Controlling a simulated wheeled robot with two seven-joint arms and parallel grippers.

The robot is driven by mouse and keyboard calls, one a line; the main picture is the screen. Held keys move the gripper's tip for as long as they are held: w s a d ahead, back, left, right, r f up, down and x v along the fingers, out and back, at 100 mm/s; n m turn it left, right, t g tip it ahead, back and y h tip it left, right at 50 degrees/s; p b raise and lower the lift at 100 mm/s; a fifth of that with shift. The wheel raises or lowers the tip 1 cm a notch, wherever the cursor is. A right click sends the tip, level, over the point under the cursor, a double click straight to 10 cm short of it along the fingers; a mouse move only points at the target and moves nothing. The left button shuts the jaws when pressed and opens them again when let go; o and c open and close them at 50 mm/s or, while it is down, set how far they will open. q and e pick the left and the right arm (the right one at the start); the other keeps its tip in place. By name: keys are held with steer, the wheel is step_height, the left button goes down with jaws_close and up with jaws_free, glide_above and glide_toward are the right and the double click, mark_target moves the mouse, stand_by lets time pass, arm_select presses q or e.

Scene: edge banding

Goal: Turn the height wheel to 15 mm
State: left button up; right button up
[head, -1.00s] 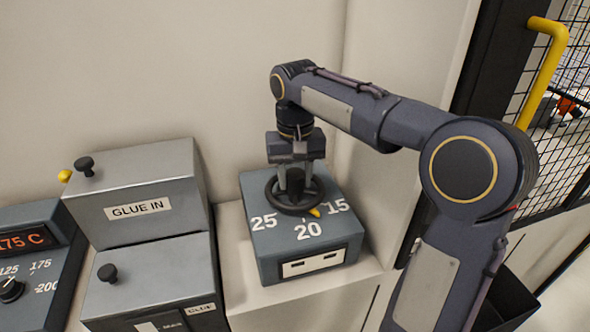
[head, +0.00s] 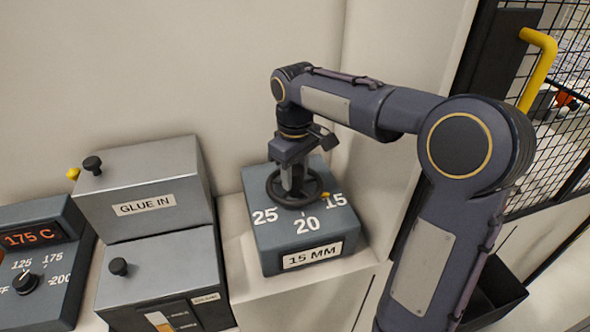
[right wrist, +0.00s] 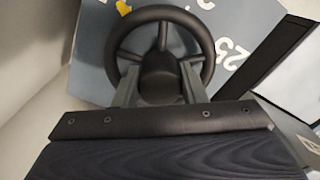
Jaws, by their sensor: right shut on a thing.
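The height wheel (head: 274,188) is a black spoked handwheel on top of a grey-blue box (head: 283,247) marked 25, 20 and 15. Its yellow pointer (head: 325,196) is at the right of the rim, beside the 15 mark (head: 335,201). A label (head: 312,255) on the box front reads 15 MM. My right gripper (head: 293,190) points down and is shut on the wheel's hub. In the right wrist view the wheel (right wrist: 113,47) shows with the fingers either side of its dark hub (right wrist: 159,78). My left gripper is not in view.
Left of the box stand the grey GLUE IN box (head: 150,160) and a lower grey box (head: 165,265), each with a black knob. A temperature panel (head: 30,245) reading 175 C is at far left. A wall is behind; a mesh guard (head: 560,130) with yellow handle is at right.

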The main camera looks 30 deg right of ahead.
mark_target(295, 169)
stand_by(0.5)
steer(key=o, duration=1)
step_height(295, 169, up, 8)
steer(key=shift+f, duration=0.1)
steer(key=s+a+f+m+t+y, duration=0.1)
steer(key=s+a+f+m+t, duration=0.1)
steer(key=s+f, duration=0.2)
steer(key=s+a+f+m+t+y, duration=0.1)
steer(key=s+a+f, duration=0.1)
steer(key=s, duration=0.8)
steer(key=s+a+f+m+t+y, duration=0.1)
steer(key=s+a+f+m+t, duration=0.1)
steer(key=s+f, duration=0.3)
steer(key=shift+s+a+f+m+t+y, duration=0.2)
steer(key=shift+s+a, duration=0.1)
steer(key=shift+s, duration=0.45)
steer(key=shift+s+a+f+m+t+y, duration=0.1)
steer(key=shift+s+a+y, duration=0.15)
steer(key=shift+s, duration=0.45)
